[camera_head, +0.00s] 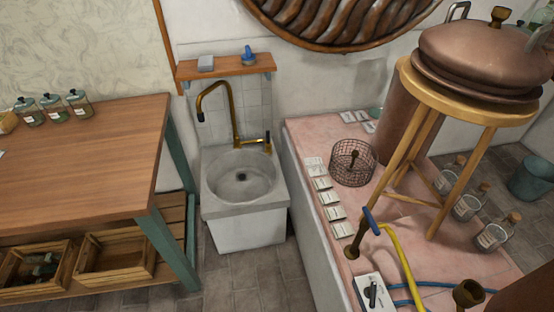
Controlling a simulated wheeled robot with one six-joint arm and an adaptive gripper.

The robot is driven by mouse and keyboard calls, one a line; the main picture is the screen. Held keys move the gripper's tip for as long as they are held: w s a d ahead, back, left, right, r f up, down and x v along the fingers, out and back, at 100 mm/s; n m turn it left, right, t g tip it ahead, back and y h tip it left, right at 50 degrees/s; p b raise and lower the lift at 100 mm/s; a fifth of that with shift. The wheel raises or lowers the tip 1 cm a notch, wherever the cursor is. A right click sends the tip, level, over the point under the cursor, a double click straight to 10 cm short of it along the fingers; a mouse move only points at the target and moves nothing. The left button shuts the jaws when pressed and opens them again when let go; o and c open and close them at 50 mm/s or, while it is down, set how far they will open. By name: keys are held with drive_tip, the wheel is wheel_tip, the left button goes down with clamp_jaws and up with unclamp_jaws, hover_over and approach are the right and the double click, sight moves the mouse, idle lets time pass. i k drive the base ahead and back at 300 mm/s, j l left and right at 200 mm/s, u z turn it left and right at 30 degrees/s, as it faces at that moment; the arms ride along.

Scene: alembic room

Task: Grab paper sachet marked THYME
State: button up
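A row of several small pale paper sachets lies along the left edge of the pink-topped counter; one is in the middle of the row (330,198) and one is at its near end (342,230). A few more pale packets (347,116) lie at the counter's back end. Their print is too small to read, so I cannot tell which is marked THYME. My gripper is not in view.
The pink counter (300,127) also holds a wire basket (353,163), a copper still (470,62) on a wooden stand, a tap with hoses (400,245) and a white switch box (372,292). A sink (240,177) and wooden table (85,160) stand left. Floor (245,285) shows between.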

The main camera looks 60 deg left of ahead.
sight(334, 214)
drive_tip(key=u, duration=1.35)
drive_tip(key=i+j+z, duration=0.25)
drive_tip(key=j, duration=0.15)
drive_tip(key=i+j+z, duration=0.25)
drive_tip(key=j, duration=0.2)
